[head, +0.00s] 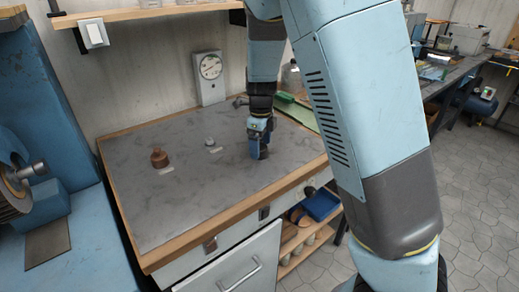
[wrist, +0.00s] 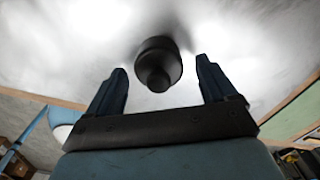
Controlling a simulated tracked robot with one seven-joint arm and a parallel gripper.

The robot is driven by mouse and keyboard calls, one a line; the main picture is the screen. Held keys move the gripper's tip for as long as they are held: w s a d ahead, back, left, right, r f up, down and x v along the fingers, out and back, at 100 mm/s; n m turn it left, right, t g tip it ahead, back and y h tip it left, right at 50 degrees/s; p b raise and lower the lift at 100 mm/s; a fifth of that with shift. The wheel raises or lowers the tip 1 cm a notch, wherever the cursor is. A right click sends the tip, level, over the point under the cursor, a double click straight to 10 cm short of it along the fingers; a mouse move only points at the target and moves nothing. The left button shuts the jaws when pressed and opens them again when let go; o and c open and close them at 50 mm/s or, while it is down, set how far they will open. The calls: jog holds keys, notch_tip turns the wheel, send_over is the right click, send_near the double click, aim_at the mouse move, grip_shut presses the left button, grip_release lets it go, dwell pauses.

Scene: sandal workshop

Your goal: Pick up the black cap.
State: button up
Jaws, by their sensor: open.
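The black cap (wrist: 160,60) shows in the wrist view as a dark round body with a narrower knob facing the camera. It is on the bright grey worktop (wrist: 60,65). My gripper (wrist: 162,66) is open, one finger on each side of the cap in the picture, with a visible gap on both sides. I cannot tell how far the fingertips reach down around it. In the head view, my gripper (head: 259,148) is low over the right part of the worktop (head: 190,200), and it mostly hides the cap there.
A brown knobbed piece (head: 159,158) and a small grey piece (head: 209,142) stand to the left on the worktop, each with a label. A green mat (head: 302,112) lies at the right. The worktop's front is clear.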

jog(key=shift+f, duration=0.85)
jog(key=c, duration=1)
